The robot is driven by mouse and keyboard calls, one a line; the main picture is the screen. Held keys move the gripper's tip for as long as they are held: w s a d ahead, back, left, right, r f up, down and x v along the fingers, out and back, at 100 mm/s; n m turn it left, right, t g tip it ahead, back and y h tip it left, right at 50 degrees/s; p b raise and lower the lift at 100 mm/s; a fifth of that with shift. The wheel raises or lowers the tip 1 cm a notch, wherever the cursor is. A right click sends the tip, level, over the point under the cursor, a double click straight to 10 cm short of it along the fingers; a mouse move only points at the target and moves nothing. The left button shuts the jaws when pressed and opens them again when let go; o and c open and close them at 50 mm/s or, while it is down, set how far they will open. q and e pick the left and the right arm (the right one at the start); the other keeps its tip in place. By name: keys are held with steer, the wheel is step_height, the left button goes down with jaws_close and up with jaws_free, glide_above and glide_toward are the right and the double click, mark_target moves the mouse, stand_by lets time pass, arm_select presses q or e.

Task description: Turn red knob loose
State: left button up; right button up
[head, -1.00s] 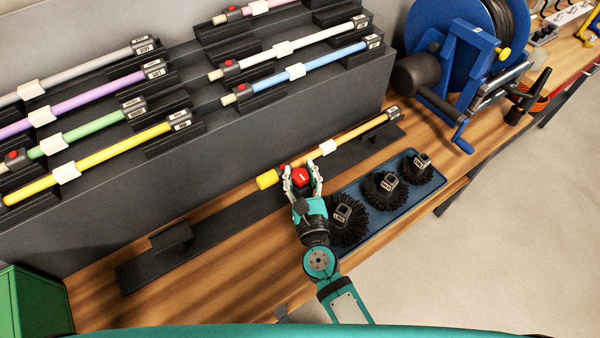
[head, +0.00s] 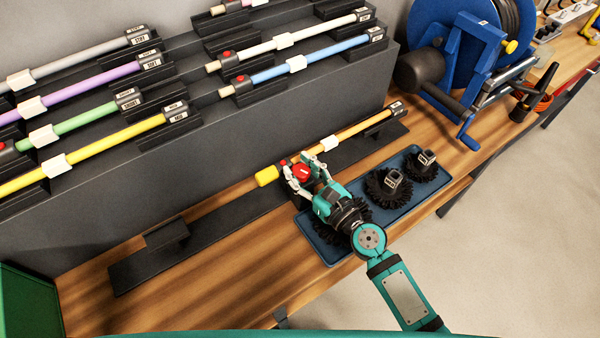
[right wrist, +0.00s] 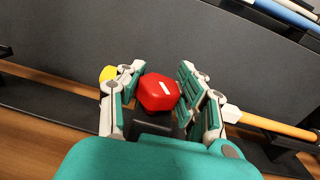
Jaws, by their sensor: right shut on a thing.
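The red knob (head: 301,171) sits at the orange pole (head: 362,126) lying in a low black rack on the bench, near the pole's yellow end (head: 267,175). My right gripper (head: 304,173) is shut on the knob from above, with a finger on each side. In the right wrist view the knob (right wrist: 158,92) shows a white mark on its face, between the finger pads. The clamp under the knob is mostly hidden by the gripper. My left gripper is not in view.
A blue tray (head: 322,246) with black round brushes lies beside the rack, partly under my right arm. A stepped grey stand (head: 225,148) holds several coloured poles behind. A blue reel (head: 455,45) stands at the back right. The bench front left is clear.

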steer(key=n+g+y+b, duration=0.4)
steer(key=g, duration=0.1)
steer(key=n+g+y+b, duration=0.2)
steer(key=g, duration=0.1)
steer(key=shift+d+f+n, duration=0.1)
steer(key=shift+f+n, duration=0.2)
steer(key=n+g+y+b, duration=0.1)
steer(key=n+g+b, duration=0.2)
steer(key=g, duration=0.2)
steer(key=shift+r, duration=0.1)
steer(key=shift+r+n+g+b, duration=0.1)
steer(key=shift+n+g+b, duration=0.6)
steer(key=shift+n+g, duration=1.2)
steer(key=shift+m+g, duration=0.3)
steer(key=shift+g, duration=0.3)
steer(key=o, duration=1.2)
steer(key=shift+r, duration=0.1)
